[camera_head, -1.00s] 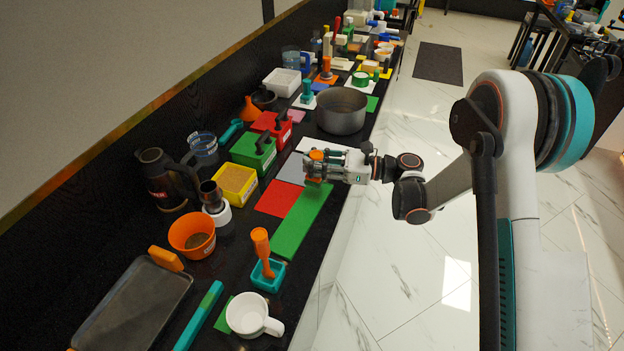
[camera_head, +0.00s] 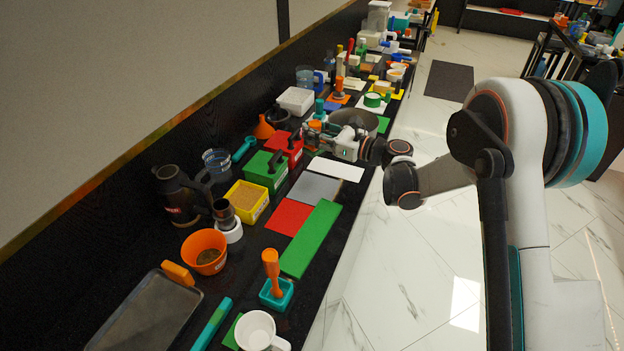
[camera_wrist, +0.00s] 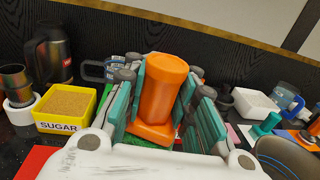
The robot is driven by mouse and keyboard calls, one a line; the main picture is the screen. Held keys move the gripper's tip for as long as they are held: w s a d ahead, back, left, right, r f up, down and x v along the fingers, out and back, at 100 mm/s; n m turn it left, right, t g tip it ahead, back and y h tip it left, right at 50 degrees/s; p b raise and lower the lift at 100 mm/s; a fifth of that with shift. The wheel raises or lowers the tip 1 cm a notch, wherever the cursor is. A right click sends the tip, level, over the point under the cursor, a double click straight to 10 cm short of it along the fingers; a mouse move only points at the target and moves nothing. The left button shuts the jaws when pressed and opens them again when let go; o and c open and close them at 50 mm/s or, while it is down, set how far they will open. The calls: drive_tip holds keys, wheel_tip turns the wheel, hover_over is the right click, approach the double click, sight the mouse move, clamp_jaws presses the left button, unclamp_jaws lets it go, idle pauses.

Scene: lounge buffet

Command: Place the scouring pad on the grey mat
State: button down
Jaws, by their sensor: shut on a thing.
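My gripper (camera_head: 318,130) is shut on an orange handled thing (camera_wrist: 158,95), upright between the teal finger pads in the wrist view. Green shows under its orange base, so I take it for the scouring pad; its underside is mostly hidden. In the head view its orange top (camera_head: 315,125) shows at the fingertips, above the counter between the red box and the metal pot. The grey mat (camera_head: 316,187) lies bare and flat, nearer than my gripper, between the red mat and the white mat.
Beside the grey mat are a red mat (camera_head: 289,216), a long green mat (camera_head: 311,238) and a white mat (camera_head: 336,169). A green box (camera_head: 264,171), a red box (camera_head: 286,148) and a yellow sugar box (camera_head: 247,202) stand to the left. The metal pot (camera_head: 366,121) is close behind my gripper.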

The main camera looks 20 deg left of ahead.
wheel_tip(320, 180, down, 15)
drive_tip(key=b, duration=0.4)
drive_tip(key=shift+b, duration=0.4)
drive_tip(key=shift+f, duration=0.2)
drive_tip(key=c, duration=1.3)
unclamp_jaws()
drive_tip(key=shift+r, duration=0.1)
drive_tip(key=d+p, duration=0.1)
drive_tip(key=d, duration=0.3)
drive_tip(key=s+d+p, duration=0.1)
drive_tip(key=d, duration=0.3)
drive_tip(key=s+d+p, duration=0.1)
drive_tip(key=d, duration=0.2)
drive_tip(key=shift+s+d, duration=0.1)
drive_tip(key=shift+d, duration=0.3)
drive_tip(key=shift+r, duration=0.1)
